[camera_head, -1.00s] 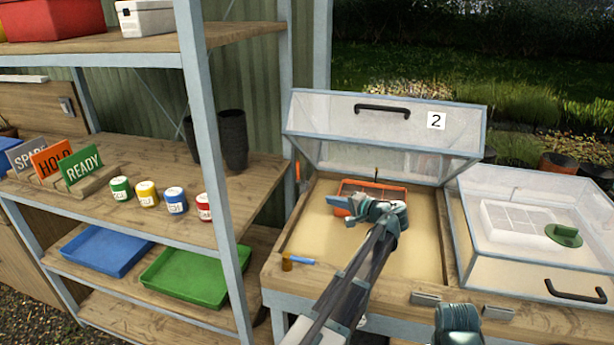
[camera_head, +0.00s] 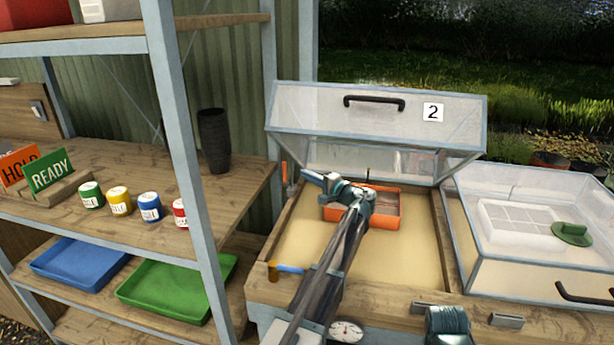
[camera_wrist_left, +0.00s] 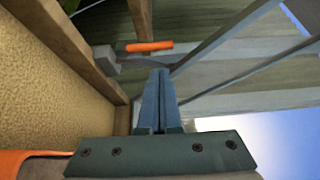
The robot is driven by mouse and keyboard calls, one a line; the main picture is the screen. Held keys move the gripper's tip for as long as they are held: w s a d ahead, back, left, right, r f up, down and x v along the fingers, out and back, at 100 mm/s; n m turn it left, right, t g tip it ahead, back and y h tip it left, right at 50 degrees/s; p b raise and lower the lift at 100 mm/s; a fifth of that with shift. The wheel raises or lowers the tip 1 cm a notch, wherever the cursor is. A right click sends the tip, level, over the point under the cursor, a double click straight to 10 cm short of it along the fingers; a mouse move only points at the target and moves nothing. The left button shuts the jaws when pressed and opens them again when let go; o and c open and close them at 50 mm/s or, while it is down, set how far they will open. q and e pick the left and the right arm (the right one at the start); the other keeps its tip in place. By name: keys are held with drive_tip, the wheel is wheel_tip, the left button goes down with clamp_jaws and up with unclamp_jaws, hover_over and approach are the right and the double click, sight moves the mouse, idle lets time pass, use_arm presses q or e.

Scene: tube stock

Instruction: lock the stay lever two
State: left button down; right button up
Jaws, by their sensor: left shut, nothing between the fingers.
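The cold frame with lid 2 (camera_head: 378,108) stands with its lid raised. An orange-handled lever (camera_head: 285,172), which looks like the stay lever, is at the frame's back left edge. In the left wrist view its orange handle (camera_wrist_left: 149,47) lies across on a grey bar, ahead of the fingers. My left gripper (camera_head: 313,177) is shut and empty, just right of the lever in the head view and apart from it in the wrist view. Its closed fingers (camera_wrist_left: 160,100) point at the lever area.
An orange tray (camera_head: 385,212) sits inside the frame under my left wrist. A blue-handled piece (camera_head: 287,268) is at the frame's front left corner. The shelf rack's post (camera_head: 190,150) stands to the left. A closed frame (camera_head: 535,275) is to the right.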

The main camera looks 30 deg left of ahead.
sight(285, 174)
use_arm(q)
drive_tip(key=x, duration=0.7)
drive_tip(key=shift+a, duration=0.1)
drive_tip(key=shift+a, duration=0.1)
